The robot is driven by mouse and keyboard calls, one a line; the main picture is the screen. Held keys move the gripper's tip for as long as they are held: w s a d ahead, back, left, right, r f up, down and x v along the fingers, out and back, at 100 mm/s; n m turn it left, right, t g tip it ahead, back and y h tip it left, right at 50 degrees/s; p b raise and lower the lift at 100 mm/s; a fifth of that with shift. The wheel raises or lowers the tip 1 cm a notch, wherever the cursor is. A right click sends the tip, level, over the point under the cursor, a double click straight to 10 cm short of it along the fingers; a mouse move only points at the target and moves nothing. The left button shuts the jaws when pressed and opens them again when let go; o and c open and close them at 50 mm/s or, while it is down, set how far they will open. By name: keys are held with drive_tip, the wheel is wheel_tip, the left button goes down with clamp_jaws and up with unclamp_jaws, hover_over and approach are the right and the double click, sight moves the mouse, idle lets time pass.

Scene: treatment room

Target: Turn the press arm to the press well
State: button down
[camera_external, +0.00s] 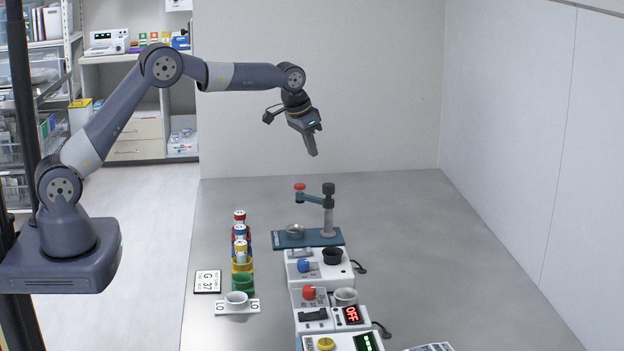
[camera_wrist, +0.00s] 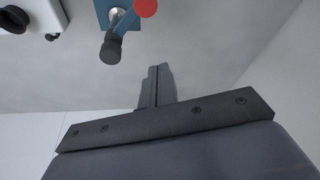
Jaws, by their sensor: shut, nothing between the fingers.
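The press arm (camera_external: 314,198) is a teal bar on a grey post (camera_external: 328,222) with a dark cap, and it has a red knob (camera_external: 299,187) at its left end. The post stands on a teal base plate (camera_external: 318,238). The press well (camera_external: 295,231) is a small grey metal cup on the left of that plate. In the wrist view the red knob (camera_wrist: 146,7) and the dark post cap (camera_wrist: 110,50) show at the top edge; the well is not clearly seen there. My gripper (camera_external: 314,153) is shut and empty, pointing down, above and behind the press, touching nothing.
White devices with knobs (camera_external: 318,268) line up in front. The table (camera_external: 420,240) is clear on the right.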

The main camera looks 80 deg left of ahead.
wheel_tip(320, 180, down, 9)
drive_tip(key=p, duration=0.4)
drive_tip(key=shift+s, duration=0.4)
drive_tip(key=shift+s+n, duration=0.1)
drive_tip(key=shift+n, duration=0.3)
